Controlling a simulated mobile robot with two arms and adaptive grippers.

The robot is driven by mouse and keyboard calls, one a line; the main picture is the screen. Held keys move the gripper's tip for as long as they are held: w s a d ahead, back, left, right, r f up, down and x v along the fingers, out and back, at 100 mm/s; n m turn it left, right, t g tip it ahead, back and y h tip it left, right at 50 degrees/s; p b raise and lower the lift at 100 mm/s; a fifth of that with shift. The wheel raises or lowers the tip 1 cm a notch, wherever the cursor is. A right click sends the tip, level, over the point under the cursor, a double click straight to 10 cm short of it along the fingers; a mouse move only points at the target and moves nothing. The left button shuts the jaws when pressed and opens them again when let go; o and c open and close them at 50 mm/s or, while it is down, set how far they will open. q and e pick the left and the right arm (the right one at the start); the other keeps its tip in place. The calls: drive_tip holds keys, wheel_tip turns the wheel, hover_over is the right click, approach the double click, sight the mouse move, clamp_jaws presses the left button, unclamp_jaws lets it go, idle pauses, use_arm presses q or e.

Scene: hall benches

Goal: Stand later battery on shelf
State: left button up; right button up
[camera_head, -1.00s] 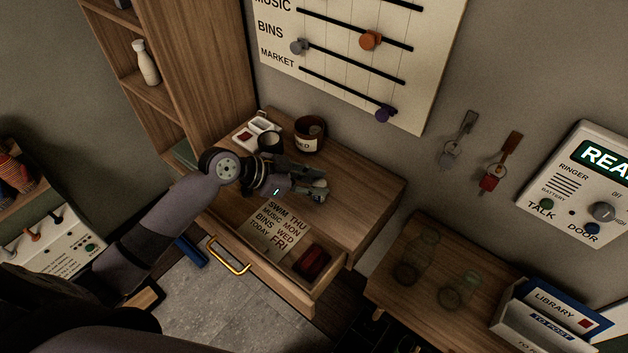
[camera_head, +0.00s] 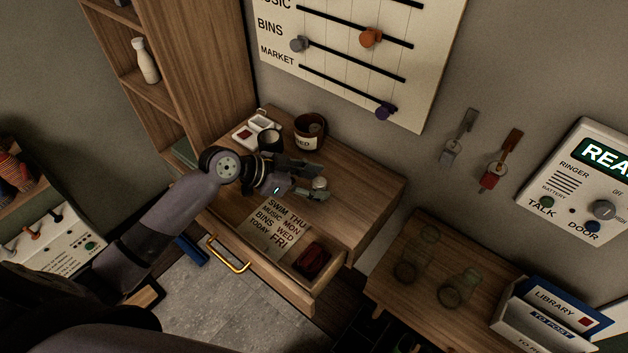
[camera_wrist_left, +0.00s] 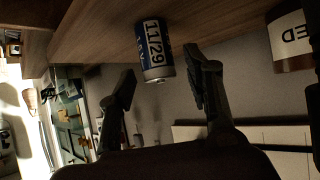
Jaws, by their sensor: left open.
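A battery (camera_wrist_left: 154,50) marked 11/29 shows in the left wrist view, which is upside down. It stands upright on the wooden drawer-cabinet top (camera_head: 350,182), and its pale end shows in the head view (camera_head: 320,183). My left gripper (camera_head: 309,180) is open, with its fingers on either side of the battery; in the left wrist view the gripper (camera_wrist_left: 160,88) has visible gaps beside it. A tall wooden shelf unit (camera_head: 205,75) stands at the back left. My right gripper is not in view.
A dark labelled mug (camera_head: 309,133), a dark cup (camera_head: 270,142) and a white tray (camera_head: 243,135) stand behind the gripper. The cabinet's front drawer (camera_head: 275,275) is open, with a dark red object (camera_head: 312,262) inside. A white bottle (camera_head: 146,62) occupies one shelf. The cabinet top's right side is clear.

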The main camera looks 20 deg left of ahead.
use_arm(q)
drive_tip(key=b+v, duration=0.2)
drive_tip(key=v, duration=1)
drive_tip(key=shift+b, duration=0.4)
drive_tip(key=shift+s, duration=0.1)
